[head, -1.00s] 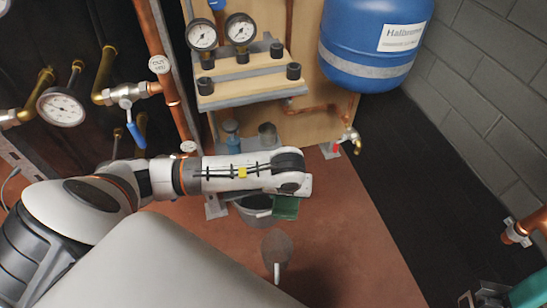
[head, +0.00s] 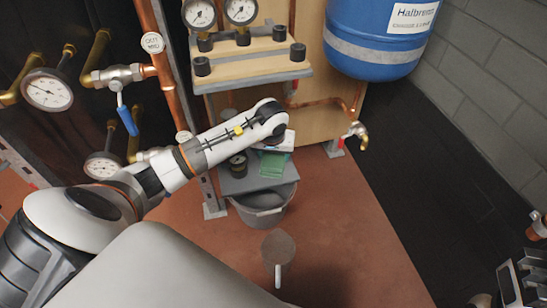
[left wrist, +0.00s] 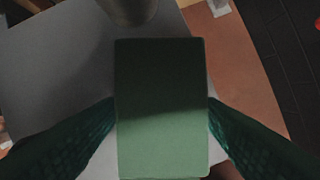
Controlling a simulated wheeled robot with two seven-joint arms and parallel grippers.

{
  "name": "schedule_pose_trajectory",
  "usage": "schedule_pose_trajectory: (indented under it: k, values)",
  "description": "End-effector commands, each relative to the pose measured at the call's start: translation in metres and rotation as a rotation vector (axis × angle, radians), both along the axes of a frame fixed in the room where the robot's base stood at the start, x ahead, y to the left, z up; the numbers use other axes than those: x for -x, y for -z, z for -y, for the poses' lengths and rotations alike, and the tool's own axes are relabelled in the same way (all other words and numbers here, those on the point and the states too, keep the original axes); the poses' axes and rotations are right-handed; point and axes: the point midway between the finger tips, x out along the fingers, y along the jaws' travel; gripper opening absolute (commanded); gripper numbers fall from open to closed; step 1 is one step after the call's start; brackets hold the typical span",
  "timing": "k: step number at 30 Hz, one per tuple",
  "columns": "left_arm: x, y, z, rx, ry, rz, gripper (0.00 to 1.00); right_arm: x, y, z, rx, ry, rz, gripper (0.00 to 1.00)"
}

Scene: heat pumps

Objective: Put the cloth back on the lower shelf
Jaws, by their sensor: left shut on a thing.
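The green cloth (head: 273,165), a flat folded rectangle, is in my left gripper (head: 277,143). In the left wrist view the cloth (left wrist: 160,110) lies between the two dark green fingers (left wrist: 160,120), which press its long sides. The grey lower shelf (head: 232,185) is under the cloth and shows in the left wrist view (left wrist: 55,75) too. I cannot tell whether the cloth touches it. My left forearm hides part of the shelf.
A dark round container (head: 237,166) stands on the shelf, left of the cloth. A grey bucket (head: 265,208) is on the floor below. The upper shelf (head: 250,70) with gauges is above. Copper pipe and a valve (head: 357,131) are to the right. A round-headed object (head: 278,247) stands in front.

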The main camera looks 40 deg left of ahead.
Motion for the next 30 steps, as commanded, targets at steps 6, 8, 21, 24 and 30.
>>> schedule_pose_trajectory:
  k: [6,8,21,24,30]
  values:
    - [0.0,0.0,0.0,-0.001,0.001,0.001,0.43,0.0,-0.002,0.0,0.0,0.0,0.002,0.45]
    - [0.0,0.001,0.0,-0.001,0.001,0.002,0.43,0.0,-0.001,0.0,0.0,0.0,0.002,0.45]
    - [0.0,0.003,0.0,0.0,0.0,0.001,0.7,0.0,-0.002,-0.001,0.001,0.0,0.008,0.45]
    - [0.0,-0.001,0.001,0.0,0.0,0.001,0.7,0.0,-0.006,0.0,0.0,0.0,0.01,0.45]
    - [0.007,-0.036,0.003,-0.004,0.003,0.004,0.7,0.002,0.002,0.001,-0.003,-0.002,-0.051,0.45]
